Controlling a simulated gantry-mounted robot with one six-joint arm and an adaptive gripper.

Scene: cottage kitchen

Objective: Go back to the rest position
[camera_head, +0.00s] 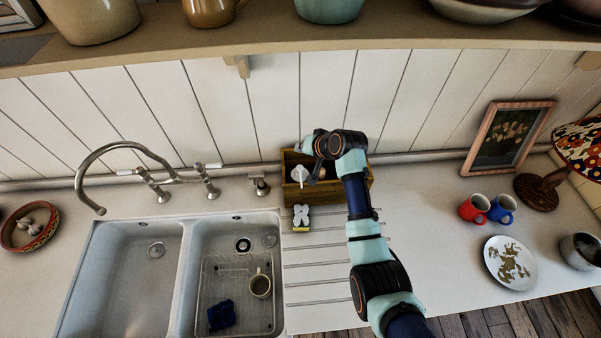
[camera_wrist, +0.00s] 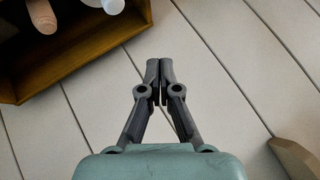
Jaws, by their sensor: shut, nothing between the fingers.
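My gripper (camera_wrist: 160,82) is shut, with its two dark fingertips together and nothing between them. In the wrist view it is in front of the white plank wall (camera_wrist: 225,75). In the head view my arm reaches up from the bottom edge, and its wrist end is over the wooden box (camera_head: 358,192) at the back of the counter. The fingers are hard to make out there. The wooden box also shows at the upper left of the wrist view (camera_wrist: 75,62), apart from the fingertips, with bottle-like items inside.
A shelf (camera_head: 400,35) with pots runs above, and its bracket (camera_wrist: 292,155) is near my gripper. The double sink (camera_head: 128,285) and curved tap (camera_head: 120,148) are left. Red mug (camera_head: 474,208), blue mug (camera_head: 502,210), plate (camera_head: 492,262) and framed picture (camera_head: 508,137) stand right.

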